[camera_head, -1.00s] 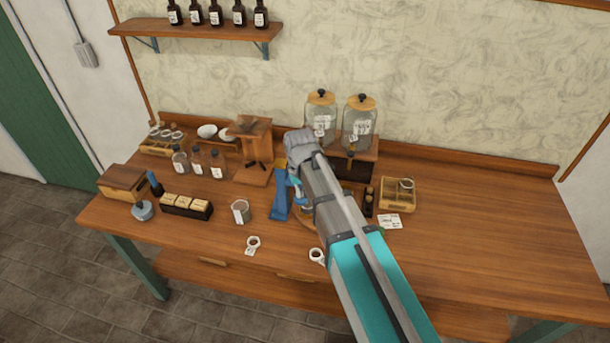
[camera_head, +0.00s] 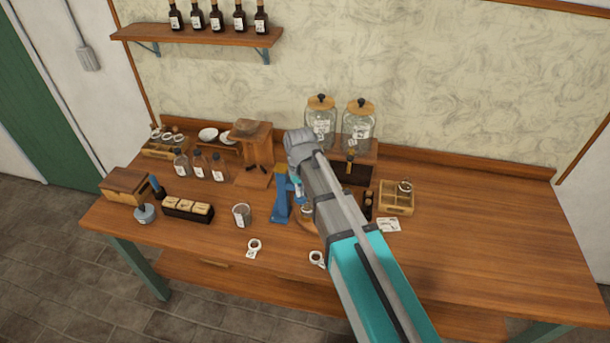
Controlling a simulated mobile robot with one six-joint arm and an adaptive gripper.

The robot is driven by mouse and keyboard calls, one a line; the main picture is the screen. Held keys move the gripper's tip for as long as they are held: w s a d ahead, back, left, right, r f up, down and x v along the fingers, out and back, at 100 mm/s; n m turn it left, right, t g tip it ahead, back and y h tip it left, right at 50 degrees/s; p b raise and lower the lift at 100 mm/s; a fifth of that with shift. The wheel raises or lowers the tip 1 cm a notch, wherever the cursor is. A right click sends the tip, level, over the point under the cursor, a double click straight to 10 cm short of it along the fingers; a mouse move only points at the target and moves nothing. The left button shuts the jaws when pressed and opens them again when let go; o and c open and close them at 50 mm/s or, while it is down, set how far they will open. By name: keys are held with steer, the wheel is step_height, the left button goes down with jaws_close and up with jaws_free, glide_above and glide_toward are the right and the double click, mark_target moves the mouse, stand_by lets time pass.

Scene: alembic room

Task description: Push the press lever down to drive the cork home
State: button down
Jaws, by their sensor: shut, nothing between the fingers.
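The blue press (camera_head: 281,204) stands on the bench near the middle, just left of my forearm. Its right side and most of its lever are hidden behind my arm. A small glass or metal piece (camera_head: 307,211) shows partly at the arm's edge beside the press; I cannot tell whether it is the bottle, and I cannot make out the cork. My arm reaches in from the lower right, and its wrist end is above and behind the press. My gripper is hidden behind the arm, so its fingers and any contact with the lever do not show.
A wooden stand (camera_head: 252,155) is behind and left of the press. Two glass jars (camera_head: 320,123) stand behind. A divided wooden tray (camera_head: 397,198) is on the right; the bench's right end is clear.

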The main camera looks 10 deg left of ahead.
steer(key=shift+r+p, duration=3.4)
steer(key=shift+r, duration=0.35)
steer(key=shift+f, duration=0.1)
steer(key=s+d+f+m+b, duration=0.2)
steer(key=d+f+b, duration=0.3)
steer(key=d, duration=0.5)
steer(key=s+d+f+m+b, duration=0.1)
steer(key=s+d+f+b, duration=0.3)
steer(key=d, duration=0.6)
steer(key=s+d+f+m+b, duration=0.2)
steer(key=s+d+f+b, duration=0.1)
steer(key=d+f+b, duration=0.4)
steer(key=d, duration=0.3)
steer(key=shift+d+m, duration=0.3)
steer(key=shift+d, duration=0.1)
